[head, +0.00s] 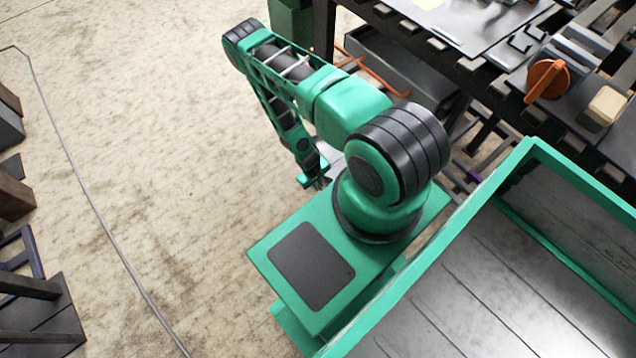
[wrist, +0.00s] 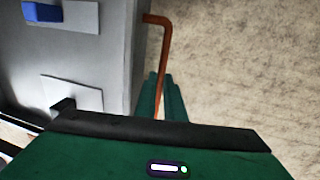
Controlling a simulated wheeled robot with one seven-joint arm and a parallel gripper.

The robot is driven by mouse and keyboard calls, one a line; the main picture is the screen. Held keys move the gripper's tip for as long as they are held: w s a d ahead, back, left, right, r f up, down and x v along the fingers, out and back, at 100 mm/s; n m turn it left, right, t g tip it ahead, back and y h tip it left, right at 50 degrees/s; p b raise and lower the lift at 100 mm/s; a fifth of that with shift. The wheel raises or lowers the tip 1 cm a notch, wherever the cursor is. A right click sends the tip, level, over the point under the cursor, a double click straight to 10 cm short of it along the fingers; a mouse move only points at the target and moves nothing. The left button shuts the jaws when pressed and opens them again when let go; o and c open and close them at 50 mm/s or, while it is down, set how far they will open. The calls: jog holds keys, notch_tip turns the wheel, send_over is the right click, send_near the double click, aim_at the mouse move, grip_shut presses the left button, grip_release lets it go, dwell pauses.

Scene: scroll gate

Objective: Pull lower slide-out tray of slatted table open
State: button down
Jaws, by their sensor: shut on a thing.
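In the wrist view, my gripper (wrist: 162,98) has its two green fingers shut around a bent orange-red rod handle (wrist: 164,45). The handle's upper end bends left to a grey tray (wrist: 120,60). In the head view, my gripper (head: 316,182) is low beside my arm's base, and what it holds is hidden. The slatted table (head: 440,45) stands at the upper right. A grey slide-out tray (head: 392,62) with an orange-red rod shows below its top, partly behind my arm. A pale grey piece (head: 331,160) shows near the gripper; I cannot tell what it belongs to.
Several things lie on the table top, including an orange round part (head: 547,80) and a wooden block (head: 607,105). Dark furniture (head: 35,300) stands at the left edge. A thin cable (head: 100,222) crosses the floor (head: 170,160), which is otherwise clear left of my arm.

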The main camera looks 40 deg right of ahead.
jog(key=c, duration=1.8)
grip_release()
jog(key=shift+c, duration=0.2)
jog(key=shift+r, duration=0.1)
notch_tip(320, 180, up, 10)
jog(key=a, duration=0.2)
jog(key=shift+r, duration=0.2)
jog(key=shift+w, duration=0.1)
